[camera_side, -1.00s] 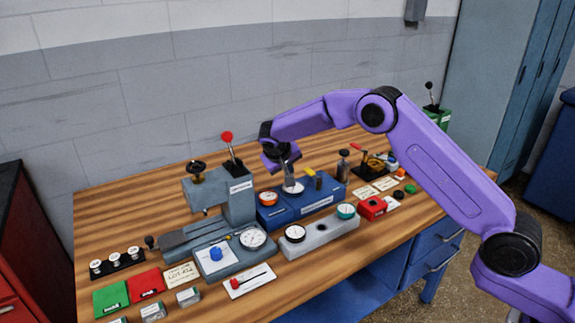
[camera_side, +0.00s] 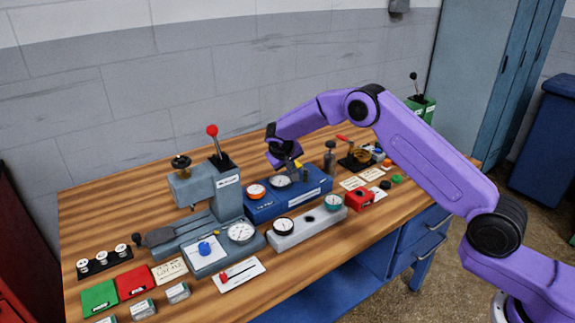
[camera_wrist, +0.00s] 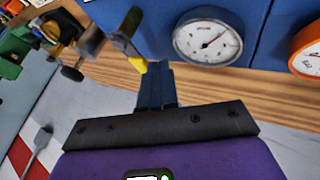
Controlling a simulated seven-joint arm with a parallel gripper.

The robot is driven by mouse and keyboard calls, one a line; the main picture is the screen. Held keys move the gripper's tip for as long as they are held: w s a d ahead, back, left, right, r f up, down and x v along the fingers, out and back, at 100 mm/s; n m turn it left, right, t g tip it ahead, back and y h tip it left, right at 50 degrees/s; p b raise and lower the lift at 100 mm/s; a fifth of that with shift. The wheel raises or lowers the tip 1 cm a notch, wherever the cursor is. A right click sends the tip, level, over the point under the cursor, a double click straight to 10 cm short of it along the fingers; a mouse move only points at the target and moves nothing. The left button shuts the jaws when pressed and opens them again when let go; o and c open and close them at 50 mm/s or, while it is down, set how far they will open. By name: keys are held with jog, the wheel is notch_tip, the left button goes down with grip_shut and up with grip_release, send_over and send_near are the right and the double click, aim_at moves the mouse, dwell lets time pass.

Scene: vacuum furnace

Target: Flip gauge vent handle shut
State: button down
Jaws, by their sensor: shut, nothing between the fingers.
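The blue gauge block (camera_side: 300,200) stands on the bench with a white dial gauge (camera_side: 280,182) and an orange-rimmed gauge (camera_side: 256,191) on it. A yellow-tipped handle (camera_side: 298,165), likely the vent handle, shows beside the white dial. My gripper (camera_wrist: 157,75) is shut and empty, close to the block's edge near the white dial (camera_wrist: 208,38). I cannot tell whether the fingers touch the handle. In the side view my wrist hides the fingertips.
A grey press with a red-knobbed lever (camera_side: 212,131) stands left of the block. A grey bar with two dials (camera_side: 308,221) lies in front. A dark bottle (camera_side: 330,158) and a red-handled fixture (camera_side: 356,158) stand to the right.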

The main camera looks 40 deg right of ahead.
aim_at(296, 162)
jog(key=shift+w+d+m+g+h, duration=0.15)
jog(key=shift+d+m+g, duration=0.1)
jog(key=shift+m, duration=0.25)
jog(key=shift+w+d+m+g+h, duration=0.15)
jog(key=shift+m+g, duration=0.1)
jog(key=shift+m, duration=0.25)
jog(key=shift+w+d+m+g, duration=0.15)
jog(key=shift+d+m+g, duration=0.1)
jog(key=shift+m+g, duration=0.25)
jog(key=shift+w+d, duration=0.3)
jog(key=shift+d, duration=1.55)
jog(key=shift+s+d, duration=0.35)
jog(key=shift+d, duration=0.45)
jog(key=shift+s+d+m+g+h, duration=0.2)
jog(key=shift+m+g+h, duration=0.15)
jog(key=shift+m, duration=0.45)
jog(key=v, duration=1.7)
jog(key=shift+r, duration=0.2)
